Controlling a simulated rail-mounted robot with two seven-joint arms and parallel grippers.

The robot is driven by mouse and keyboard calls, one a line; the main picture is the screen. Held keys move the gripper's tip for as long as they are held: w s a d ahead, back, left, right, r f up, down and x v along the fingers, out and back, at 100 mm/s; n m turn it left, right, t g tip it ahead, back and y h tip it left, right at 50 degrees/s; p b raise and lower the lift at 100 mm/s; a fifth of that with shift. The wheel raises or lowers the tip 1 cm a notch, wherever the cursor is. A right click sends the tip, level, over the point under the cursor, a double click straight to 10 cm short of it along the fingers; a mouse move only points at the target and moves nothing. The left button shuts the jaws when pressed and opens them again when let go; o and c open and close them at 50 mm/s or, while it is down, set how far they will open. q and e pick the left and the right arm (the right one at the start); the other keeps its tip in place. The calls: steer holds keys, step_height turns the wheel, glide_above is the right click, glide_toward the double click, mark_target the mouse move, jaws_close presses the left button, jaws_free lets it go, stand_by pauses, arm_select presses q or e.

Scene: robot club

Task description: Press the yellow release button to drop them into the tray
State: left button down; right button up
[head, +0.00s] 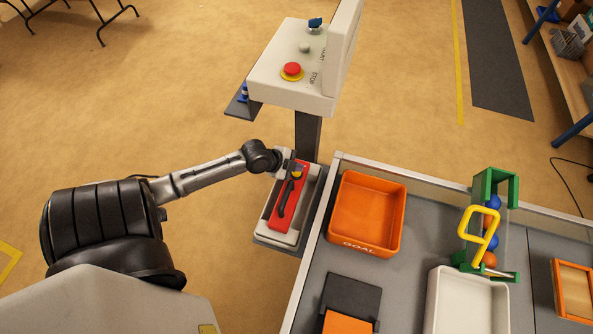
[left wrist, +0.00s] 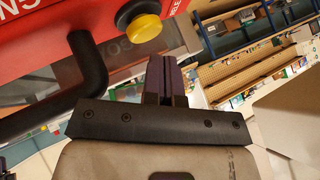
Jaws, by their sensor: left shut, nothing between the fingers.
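A red control box (head: 287,204) with a black handle lies in a grey holder beside the table. Its yellow button (head: 297,174) is at the far end, partly hidden by my left gripper (head: 291,160). In the left wrist view the yellow button (left wrist: 143,27) sits in a black collar on the red face, beside partly visible lettering. My left gripper (left wrist: 163,78) is shut and empty, its tips close to the button; contact cannot be told. Blue and orange balls (head: 491,221) sit in a green rack above a white tray (head: 467,299). My right gripper is out of view.
An orange bin (head: 369,213) marked GOAL stands on the grey table. A white console (head: 299,77) with a red stop button (head: 292,69) rises behind the holder. A dark box (head: 350,298) and a wooden frame (head: 574,290) are also on the table.

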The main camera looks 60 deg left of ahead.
arm_select(q)
steer(key=shift+f, duration=0.3)
steer(key=shift+f, duration=0.15)
stand_by(0.5)
steer(key=shift+f, duration=0.4)
stand_by(0.3)
stand_by(0.3)
steer(key=shift+r+p, duration=0.85)
steer(key=shift+r, duration=0.15)
